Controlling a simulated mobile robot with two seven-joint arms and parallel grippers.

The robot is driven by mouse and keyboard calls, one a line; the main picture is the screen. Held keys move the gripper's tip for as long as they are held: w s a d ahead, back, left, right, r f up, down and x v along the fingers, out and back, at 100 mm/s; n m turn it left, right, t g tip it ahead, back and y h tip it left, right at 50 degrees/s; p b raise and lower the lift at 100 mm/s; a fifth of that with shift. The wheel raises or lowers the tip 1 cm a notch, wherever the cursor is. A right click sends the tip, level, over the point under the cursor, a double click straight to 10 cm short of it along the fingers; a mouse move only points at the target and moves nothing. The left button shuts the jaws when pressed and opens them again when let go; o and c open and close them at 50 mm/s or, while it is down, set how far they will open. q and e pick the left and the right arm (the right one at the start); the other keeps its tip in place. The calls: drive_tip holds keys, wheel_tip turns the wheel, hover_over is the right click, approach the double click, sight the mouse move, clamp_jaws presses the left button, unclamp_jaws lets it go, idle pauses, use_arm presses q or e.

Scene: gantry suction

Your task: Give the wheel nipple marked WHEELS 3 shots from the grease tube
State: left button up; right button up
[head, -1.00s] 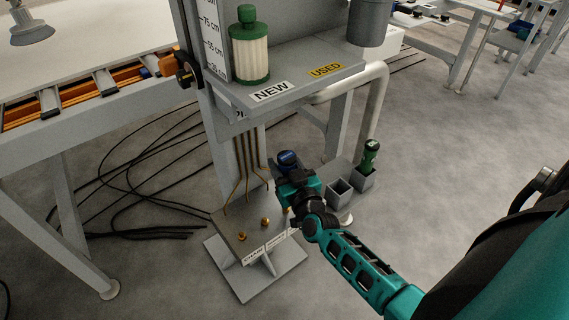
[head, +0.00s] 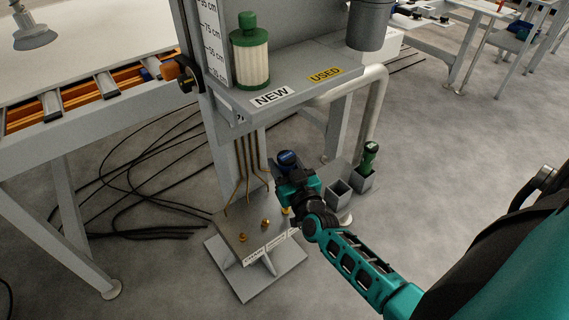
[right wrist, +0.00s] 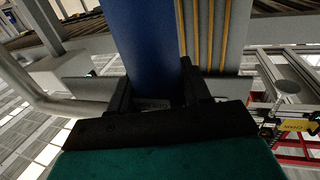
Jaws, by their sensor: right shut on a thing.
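My right gripper (head: 293,175) is shut on a blue grease tube (head: 287,158), whose dark top shows above the fingers. In the right wrist view the blue tube (right wrist: 146,40) stands between the black fingers (right wrist: 158,92). The tube is over the right end of the low nipple plate (head: 238,222). Two brass nipples show on the plate, a left one (head: 243,237) and a middle one (head: 265,223). A small brass part (head: 285,210) shows just below my gripper. The plate's front labels are partly hidden by my arm, and I cannot read WHEELS. My left gripper is out of view.
A green tube (head: 370,155) stands in a grey holder (head: 363,181), with an empty square holder (head: 340,193) beside it. Above, a shelf labelled NEW (head: 271,96) and USED (head: 325,74) carries a green-capped filter (head: 249,55). Thin brass pipes (head: 248,165) run down behind the plate.

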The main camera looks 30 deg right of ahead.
sight(285, 152)
drive_tip(key=shift+f+b, duration=0.45)
drive_tip(key=shift+f, duration=0.1)
drive_tip(key=shift+r, duration=0.15)
idle(0.4)
drive_tip(key=shift+r+p, duration=0.5)
drive_tip(key=shift+p, duration=0.25)
wheel_tip(285, 152, up, 5)
drive_tip(key=p, duration=0.5)
drive_tip(key=shift+f, duration=0.1)
